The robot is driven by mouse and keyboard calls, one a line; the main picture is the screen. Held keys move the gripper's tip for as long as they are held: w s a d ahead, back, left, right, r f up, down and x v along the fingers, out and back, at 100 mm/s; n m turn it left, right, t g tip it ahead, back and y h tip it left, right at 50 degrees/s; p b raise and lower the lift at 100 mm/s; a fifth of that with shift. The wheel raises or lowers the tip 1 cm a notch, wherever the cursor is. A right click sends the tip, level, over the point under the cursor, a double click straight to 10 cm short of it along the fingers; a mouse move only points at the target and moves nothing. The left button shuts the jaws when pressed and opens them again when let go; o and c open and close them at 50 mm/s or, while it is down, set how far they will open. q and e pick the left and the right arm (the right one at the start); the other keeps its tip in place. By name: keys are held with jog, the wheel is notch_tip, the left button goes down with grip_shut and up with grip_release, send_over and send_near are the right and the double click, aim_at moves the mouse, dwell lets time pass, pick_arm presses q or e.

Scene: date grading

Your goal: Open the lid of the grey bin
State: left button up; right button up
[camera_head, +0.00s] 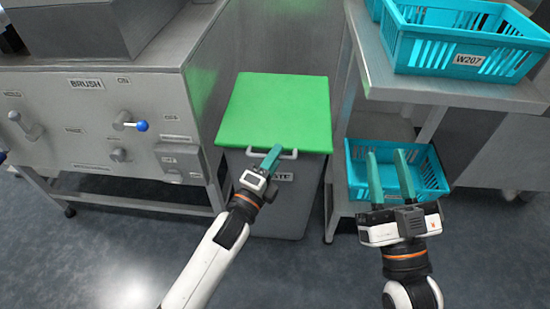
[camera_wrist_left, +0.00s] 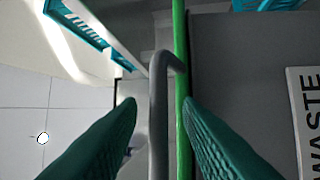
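The grey bin (camera_head: 287,216) stands between the machine and the shelf. Its flat green lid (camera_head: 275,110) lies closed on top. A pale bar handle (camera_head: 291,154) sticks out at the lid's front edge; it also shows in the left wrist view (camera_wrist_left: 158,110). My left gripper (camera_head: 274,155) is at this handle. In the left wrist view its fingers (camera_wrist_left: 160,103) are apart, one on each side of the bar, with gaps visible. The bin's WASTE label (camera_wrist_left: 305,110) is partly hidden by the gripper in the head view. My right gripper (camera_head: 386,154) is open and empty, in front of the lower crate.
A steel machine (camera_head: 95,125) with knobs and a BRUSH label stands left of the bin. A steel shelf (camera_head: 415,90) on the right bears a teal crate labelled W207 (camera_head: 420,62). Another teal crate (camera_head: 435,178) sits below it. The space above the lid is clear.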

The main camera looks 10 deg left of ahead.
pick_arm(q)
jog(key=shift+w+d, duration=0.15)
jog(key=shift+w, duration=0.15)
grip_shut()
jog(key=shift+r, duration=0.1)
